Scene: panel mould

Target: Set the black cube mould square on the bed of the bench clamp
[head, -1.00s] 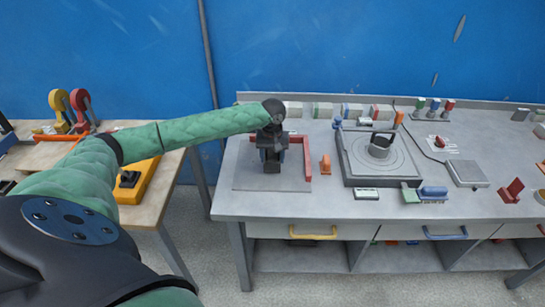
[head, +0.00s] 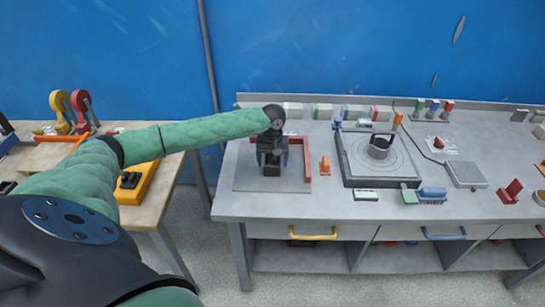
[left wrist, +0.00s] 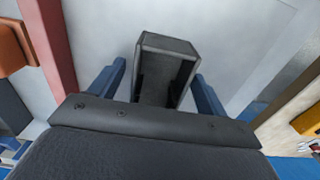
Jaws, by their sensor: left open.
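The black cube mould (left wrist: 150,44) is an open-topped dark box in the left wrist view, between the blue fingers of my left gripper (left wrist: 160,92). Both fingers stand apart from its sides, with pale gaps showing. In the head view, my left gripper (head: 271,161) is over the mould (head: 271,171), open, and hides most of it. The mould is over a flat grey plate (head: 246,178), which I take for the bed of the bench clamp, inside a red angled fence (head: 308,165). Contact underneath is hidden. My right gripper is not in view.
An orange block (head: 325,166) stands right of the fence. Further right is a dark square unit with a grey ring (head: 380,147). A brush (head: 432,193) lies near the front edge. The left table (head: 150,208) holds a yellow tool. The plate's left part is clear.

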